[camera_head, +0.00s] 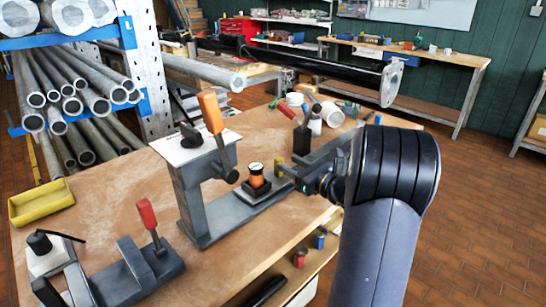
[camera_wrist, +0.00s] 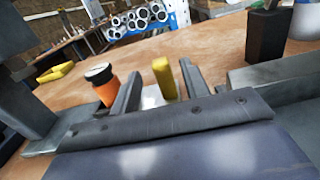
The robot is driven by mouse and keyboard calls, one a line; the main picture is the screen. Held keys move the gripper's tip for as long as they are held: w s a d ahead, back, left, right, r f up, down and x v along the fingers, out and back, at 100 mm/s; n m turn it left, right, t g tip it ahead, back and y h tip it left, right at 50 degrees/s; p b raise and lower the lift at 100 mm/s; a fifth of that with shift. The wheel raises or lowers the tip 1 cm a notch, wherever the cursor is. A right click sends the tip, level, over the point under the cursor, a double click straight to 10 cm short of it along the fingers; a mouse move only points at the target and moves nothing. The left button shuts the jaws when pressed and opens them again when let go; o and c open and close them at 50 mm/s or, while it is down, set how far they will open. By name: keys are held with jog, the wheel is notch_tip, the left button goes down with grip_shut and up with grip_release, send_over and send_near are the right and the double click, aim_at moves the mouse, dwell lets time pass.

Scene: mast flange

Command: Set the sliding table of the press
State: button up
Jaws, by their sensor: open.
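The press (camera_head: 205,185) stands on the workbench, a grey frame with an orange-handled lever (camera_head: 211,112). My gripper (camera_head: 288,178) is at the right end of the press base. In the wrist view its fingers (camera_wrist: 160,80) are apart, with the yellow piece (camera_wrist: 163,78) seen between them; contact is not clear.
A red-handled clamp fixture (camera_head: 150,262) is at the front left, a yellow tray (camera_head: 40,202) at the left edge. Behind my gripper are a dark block (camera_head: 301,140) and a white cup (camera_head: 332,114). Red and blue cans (camera_head: 300,256) sit on the lower shelf.

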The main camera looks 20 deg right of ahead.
jog(key=x, duration=0.7)
jog(key=shift+w+a+f, duration=0.1)
jog(key=shift+c, duration=0.4)
grip_shut()
